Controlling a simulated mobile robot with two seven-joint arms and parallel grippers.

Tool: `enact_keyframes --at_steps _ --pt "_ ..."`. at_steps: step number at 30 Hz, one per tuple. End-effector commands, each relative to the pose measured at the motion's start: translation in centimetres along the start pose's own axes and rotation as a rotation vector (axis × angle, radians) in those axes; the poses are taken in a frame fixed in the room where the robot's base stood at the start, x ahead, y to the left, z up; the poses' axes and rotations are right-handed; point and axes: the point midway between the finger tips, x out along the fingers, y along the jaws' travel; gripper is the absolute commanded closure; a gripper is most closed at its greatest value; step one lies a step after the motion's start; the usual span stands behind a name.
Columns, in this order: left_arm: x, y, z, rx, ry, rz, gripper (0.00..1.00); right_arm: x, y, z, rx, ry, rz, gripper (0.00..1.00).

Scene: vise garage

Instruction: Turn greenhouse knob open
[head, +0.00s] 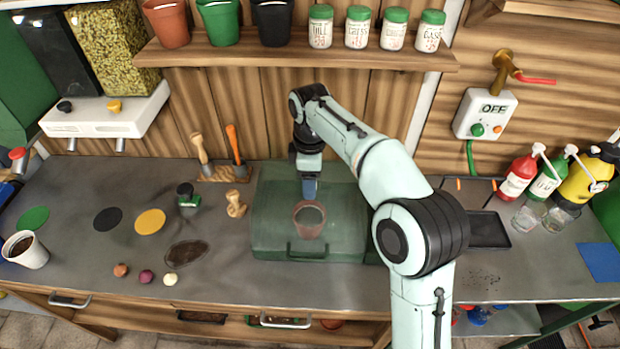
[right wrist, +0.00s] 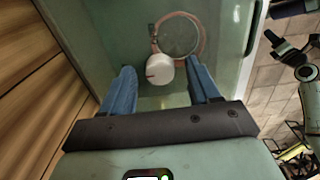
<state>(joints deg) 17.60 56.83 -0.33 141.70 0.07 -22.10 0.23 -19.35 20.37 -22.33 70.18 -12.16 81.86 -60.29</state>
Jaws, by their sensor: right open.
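The greenhouse (head: 265,215) is a translucent green box on the grey bench, with a handle at its front. Through or on its top, a round reddish-rimmed shape (head: 309,222) shows below my right gripper (head: 309,190). In the right wrist view, a pale round knob (right wrist: 160,70) stands beside a reddish ring with a grey disc on the green greenhouse surface (right wrist: 110,45). My right gripper (right wrist: 161,80) is open, its blue fingers on either side of the knob, with gaps visible. I cannot tell its height above the knob. My left gripper is not in view.
A shelf (head: 290,57) with pots and jars runs above the greenhouse. A black tray (head: 488,230) and spray bottles (head: 518,177) are to the right. A drawer handle (head: 285,322) is below.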

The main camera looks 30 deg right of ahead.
Motion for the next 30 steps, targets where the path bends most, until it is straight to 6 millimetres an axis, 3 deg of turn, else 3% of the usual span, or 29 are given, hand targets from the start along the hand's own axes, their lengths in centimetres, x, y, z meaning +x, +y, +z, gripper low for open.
enact_keyframes --at_steps 2,3,8,20,30 --pt "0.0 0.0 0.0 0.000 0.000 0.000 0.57 0.0 0.0 0.0 0.000 0.000 0.000 0.39" --pt "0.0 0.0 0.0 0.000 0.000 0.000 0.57 0.0 0.0 0.0 0.000 0.000 0.000 0.45" --pt "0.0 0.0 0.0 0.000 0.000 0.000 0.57 0.0 0.0 0.0 0.000 0.000 0.000 0.95" --pt "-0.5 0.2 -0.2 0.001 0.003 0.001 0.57 -0.1 0.0 0.0 0.058 -0.001 0.000 0.95" --pt "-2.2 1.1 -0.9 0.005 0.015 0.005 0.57 -0.2 0.0 0.0 0.308 -0.001 -0.002 0.95"
